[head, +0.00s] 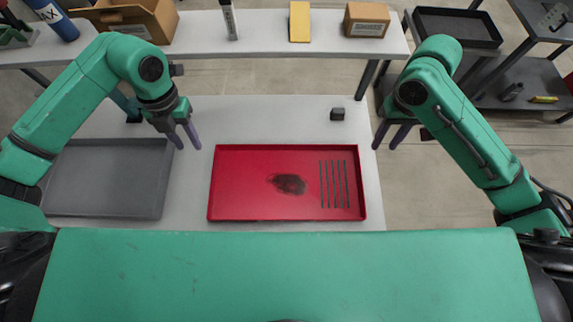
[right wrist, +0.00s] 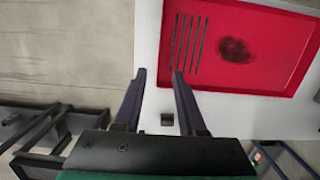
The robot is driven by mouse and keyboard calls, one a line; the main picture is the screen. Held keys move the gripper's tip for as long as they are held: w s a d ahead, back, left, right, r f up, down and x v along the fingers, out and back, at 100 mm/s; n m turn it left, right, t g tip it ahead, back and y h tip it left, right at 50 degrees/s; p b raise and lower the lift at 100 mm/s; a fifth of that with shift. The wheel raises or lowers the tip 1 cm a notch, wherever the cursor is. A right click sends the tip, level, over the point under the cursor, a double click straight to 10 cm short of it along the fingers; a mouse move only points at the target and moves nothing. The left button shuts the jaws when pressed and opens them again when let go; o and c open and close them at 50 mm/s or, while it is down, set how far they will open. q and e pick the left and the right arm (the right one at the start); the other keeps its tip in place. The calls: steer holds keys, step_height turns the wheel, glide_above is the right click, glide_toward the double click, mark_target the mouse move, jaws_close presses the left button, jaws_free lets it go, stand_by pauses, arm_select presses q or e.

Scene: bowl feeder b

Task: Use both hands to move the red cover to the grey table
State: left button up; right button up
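The red cover (head: 240,180) is a shallow red tray-like piece with a raised rim, a dark smudge in its middle and several dark slots at its right end. It lies on the light table in front of me. My left gripper (head: 188,140) is open and empty, just past the cover's far left corner. My right gripper (head: 392,137) is open and empty, off the cover's far right corner. In the right wrist view the red cover (right wrist: 270,70) lies beyond the open right fingers (right wrist: 158,75), apart from them.
A grey tray (head: 110,180) lies on the table's left. A small black block (head: 337,114) sits behind the cover. A back bench (head: 270,40) holds boxes and a yellow block (head: 299,22). A dark grey cart (head: 525,80) stands at the far right. Which surface is the grey table is unclear.

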arm_select(q)
steer(key=f+b, duration=0.1)
steer(key=f, duration=0.6)
steer(key=s+f+b, duration=0.1)
steer(key=f+b, duration=0.1)
steer(key=f, duration=0.4)
steer(key=s+f+b, duration=0.1)
steer(key=f+b, duration=0.1)
steer(key=f, duration=0.5)
steer(key=shift+s+f, duration=0.2)
steer(key=shift+f, duration=0.15)
arm_select(e)
steer(key=f, duration=0.7)
steer(key=s+f, duration=0.1)
steer(key=f, duration=0.5)
steer(key=s+f, duration=0.1)
steer(key=f, duration=0.6)
steer(key=shift+s+f, duration=0.2)
steer(key=shift+f, duration=0.15)
arm_select(q)
jaws_close()
arm_select(e)
jaws_close()
arm_select(q)
steer(key=shift+r, duration=0.15)
arm_select(e)
steer(key=shift+r, duration=0.15)
